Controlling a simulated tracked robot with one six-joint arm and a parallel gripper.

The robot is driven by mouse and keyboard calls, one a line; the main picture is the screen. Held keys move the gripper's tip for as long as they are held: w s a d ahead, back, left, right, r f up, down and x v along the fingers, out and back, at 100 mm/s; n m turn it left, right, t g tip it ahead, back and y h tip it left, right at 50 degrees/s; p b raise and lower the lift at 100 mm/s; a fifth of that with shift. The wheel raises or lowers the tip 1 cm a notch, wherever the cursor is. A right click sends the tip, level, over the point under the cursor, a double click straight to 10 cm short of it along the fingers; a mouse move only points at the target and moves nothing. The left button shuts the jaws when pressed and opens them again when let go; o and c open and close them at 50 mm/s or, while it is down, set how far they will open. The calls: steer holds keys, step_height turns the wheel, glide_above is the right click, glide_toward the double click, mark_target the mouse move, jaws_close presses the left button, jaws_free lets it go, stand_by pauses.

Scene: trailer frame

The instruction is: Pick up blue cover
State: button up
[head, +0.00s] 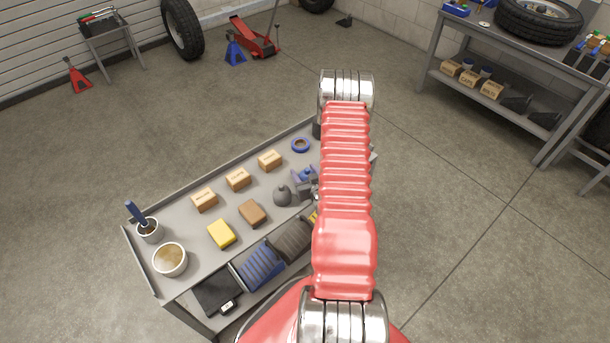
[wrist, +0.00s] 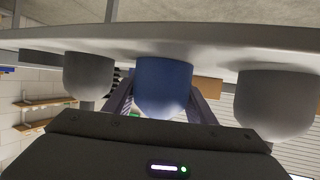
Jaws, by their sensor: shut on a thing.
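The blue cover (wrist: 162,85) is a rounded cup shape in the middle of the wrist view, which looks upside down. My gripper (wrist: 158,100) has a finger on each side of it and is shut on it. The cover is at or very near the cart top; I cannot tell whether it touches. In the head view a small blue part of the cover (head: 306,172) shows beside my red arm, with my gripper (head: 304,181) around it. A grey cover (wrist: 88,75) and another grey cover (wrist: 275,105) flank it in the wrist view.
A grey cover (head: 283,196) stands close to my gripper. Open floor surrounds the cart.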

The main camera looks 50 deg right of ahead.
steer(key=shift+r, duration=0.1)
steer(key=shift+r, duration=4.9)
